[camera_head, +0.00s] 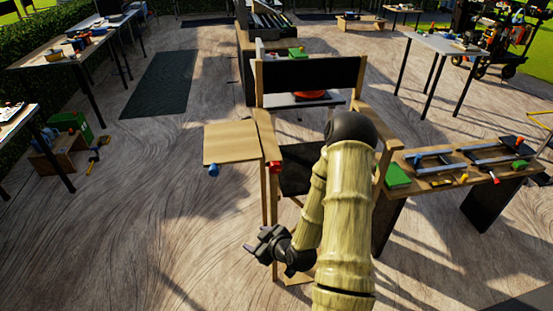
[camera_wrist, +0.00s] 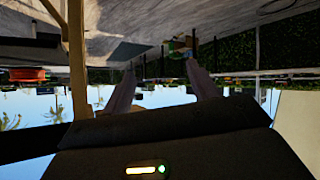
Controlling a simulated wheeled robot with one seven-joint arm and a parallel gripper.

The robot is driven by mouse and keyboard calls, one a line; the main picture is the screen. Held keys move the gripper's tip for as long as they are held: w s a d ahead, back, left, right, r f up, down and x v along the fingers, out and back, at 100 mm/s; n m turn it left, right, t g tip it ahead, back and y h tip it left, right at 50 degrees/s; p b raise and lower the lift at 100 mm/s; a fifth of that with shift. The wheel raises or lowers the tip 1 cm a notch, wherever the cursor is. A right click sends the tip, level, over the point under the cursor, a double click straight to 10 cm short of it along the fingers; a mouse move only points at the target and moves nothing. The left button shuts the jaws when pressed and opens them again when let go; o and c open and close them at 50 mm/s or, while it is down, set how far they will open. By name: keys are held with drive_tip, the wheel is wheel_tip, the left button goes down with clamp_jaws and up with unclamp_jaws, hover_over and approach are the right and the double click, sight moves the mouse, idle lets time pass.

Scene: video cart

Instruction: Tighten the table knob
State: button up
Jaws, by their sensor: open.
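A small wooden side table (camera_head: 231,143) is attached at the left of a wooden chair frame with a black back. A blue knob (camera_head: 213,170) sits under its front left edge, and a red knob (camera_head: 275,167) sits at its right, by the chair post. I cannot tell which is the table knob. My gripper (camera_head: 257,240) is below both knobs and apart from them, pointing left. In the wrist view my gripper (camera_wrist: 160,78) has its two fingers spread with nothing between them. That view is upside down, and I make out neither knob in it.
The chair's front post (camera_head: 269,215) stands close to my gripper, and also shows as a wooden post (camera_wrist: 76,65) in the wrist view. A workbench (camera_head: 445,176) with tools is at the right. The floor left of the gripper is clear.

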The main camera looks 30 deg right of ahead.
drive_tip(key=s+d+r+m+t+h+p, duration=0.3)
drive_tip(key=d+r+m+t+h+p, duration=0.3)
drive_tip(key=r, duration=0.5)
drive_tip(key=shift+s+d+r+m+t+h+p, duration=0.15)
drive_tip(key=shift+d+r+m+t+h+p, duration=0.15)
drive_tip(key=shift+d+m+h+p, duration=0.75)
drive_tip(key=shift+f+n, duration=0.1)
drive_tip(key=shift+n, duration=0.15)
drive_tip(key=b+x, duration=0.8)
drive_tip(key=b, duration=0.2)
drive_tip(key=shift+f, duration=0.2)
